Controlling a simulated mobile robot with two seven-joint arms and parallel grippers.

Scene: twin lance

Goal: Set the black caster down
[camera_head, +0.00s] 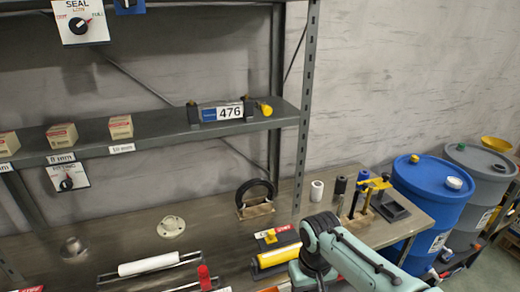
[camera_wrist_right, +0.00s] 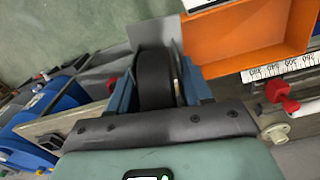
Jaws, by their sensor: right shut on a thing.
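The black caster (camera_wrist_right: 155,80) shows in the right wrist view as a dark wheel, seen nearly edge-on. My right gripper (camera_wrist_right: 160,92) is shut on it, with a blue-grey finger on each side. A grey plate stands beside the wheel and hides part of the view beyond. In the head view my right arm comes in at the bottom, but its gripper and the caster are out of the picture. My left gripper is in neither view.
An orange tray (camera_wrist_right: 235,38) lies beyond the caster, with a white ruler strip (camera_wrist_right: 283,67) beside it. The workbench (camera_head: 130,232) holds a flange, a black ring on a wooden stand, and rollers. Blue (camera_head: 425,195) and grey drums stand at the right.

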